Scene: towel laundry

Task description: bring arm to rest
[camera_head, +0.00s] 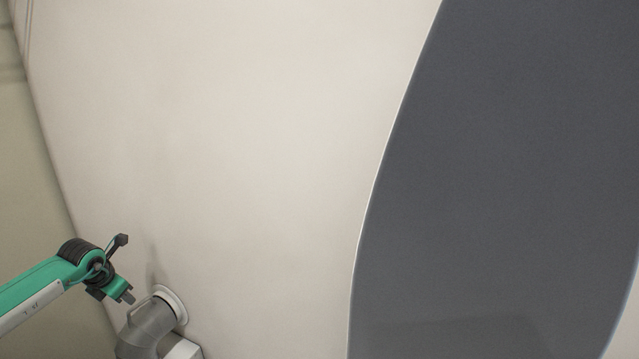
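My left arm comes in from the lower left, green with a white panel and dark joints. My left gripper (126,296) is at its end, small in the picture, in front of the pale surface and just up and left of a grey pipe elbow. Whether its fingers are open or shut is too small to tell, and no held object shows. My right gripper is not in view.
A grey pipe elbow (148,326) meets the pale wall-like surface (230,150) at a light round collar. A large dark grey curved panel (500,180) fills the right side. An olive-beige surface (25,170) lies along the left edge.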

